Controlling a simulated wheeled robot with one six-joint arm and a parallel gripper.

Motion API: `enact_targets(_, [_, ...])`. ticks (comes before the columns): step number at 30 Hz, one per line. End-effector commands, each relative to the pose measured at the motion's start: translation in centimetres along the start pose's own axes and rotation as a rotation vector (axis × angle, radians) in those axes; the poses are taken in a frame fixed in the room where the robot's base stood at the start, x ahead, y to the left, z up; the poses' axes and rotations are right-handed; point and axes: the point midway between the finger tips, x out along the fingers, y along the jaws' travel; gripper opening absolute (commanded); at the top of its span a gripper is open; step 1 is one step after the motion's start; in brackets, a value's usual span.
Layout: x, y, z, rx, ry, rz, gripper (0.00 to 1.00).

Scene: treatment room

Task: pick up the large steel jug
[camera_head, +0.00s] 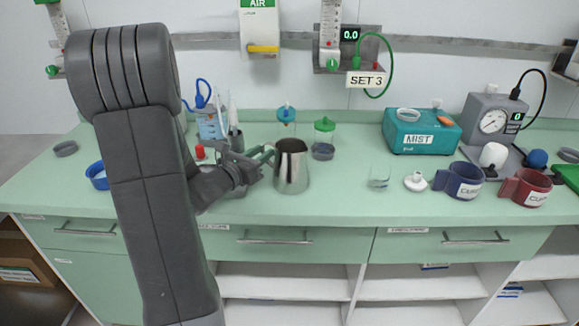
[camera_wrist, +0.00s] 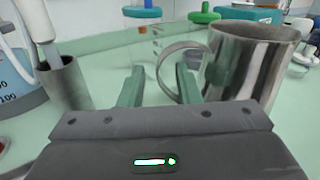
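The large steel jug (camera_head: 291,172) stands upright on the green counter, right of my gripper (camera_head: 264,155). In the wrist view the jug (camera_wrist: 252,65) fills the upper right, its handle loop pointing left. My gripper (camera_wrist: 158,78) is open, with two green fingers. The outer curve of the handle (camera_wrist: 163,68) appears between the fingers, and the right finger overlaps the handle loop. I cannot tell whether a finger touches the handle. Nothing is held.
A grey cup (camera_wrist: 64,83) with upright items stands left of my gripper. Behind the jug are green-lidded (camera_head: 325,137) and blue-lidded (camera_head: 286,118) containers. A small glass (camera_head: 379,177), a blue mug (camera_head: 463,181) and a red mug (camera_head: 528,187) stand right. The counter just right of the jug is clear.

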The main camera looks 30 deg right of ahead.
Motion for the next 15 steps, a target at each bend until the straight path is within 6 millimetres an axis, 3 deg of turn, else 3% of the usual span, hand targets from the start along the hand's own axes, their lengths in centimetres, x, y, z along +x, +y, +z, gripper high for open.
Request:
enact_targets(6, [3.4,0.0,0.2,-0.001,0.000,-0.002,0.30])
enact_targets(14, [3.8,0.0,0.1,0.000,-0.001,-0.001,0.30])
enact_targets(15, [3.8,0.0,0.1,0.000,-0.001,-0.001,0.22])
